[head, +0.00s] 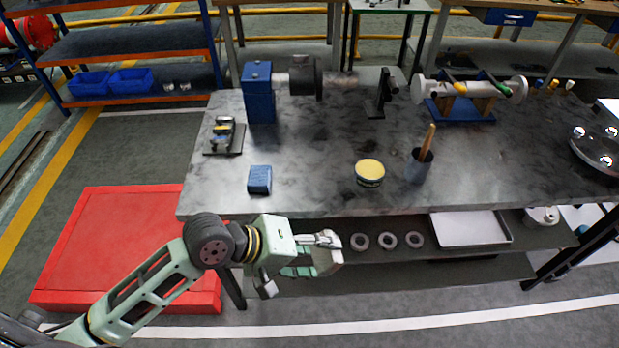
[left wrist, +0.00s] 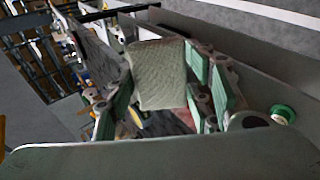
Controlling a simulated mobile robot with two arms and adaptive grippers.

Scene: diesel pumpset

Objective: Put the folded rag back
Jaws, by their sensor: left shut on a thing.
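My left gripper (head: 305,257) is in front of the workbench's near edge, by the lower shelf (head: 400,260). It is shut on the folded rag, a pale grey-beige pad (head: 328,262). In the left wrist view the rag (left wrist: 158,75) sits between the two green-padded fingers of the gripper (left wrist: 160,105). The fingers partly hide the rag in the head view. My right gripper is not in view.
On the grey bench top (head: 310,180) are a blue block (head: 260,180), a yellow-topped tin (head: 370,172) and a cup with a brush (head: 419,164). The lower shelf holds several metal rings (head: 387,240) and a pale tray (head: 470,229). A red platform (head: 120,240) lies left.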

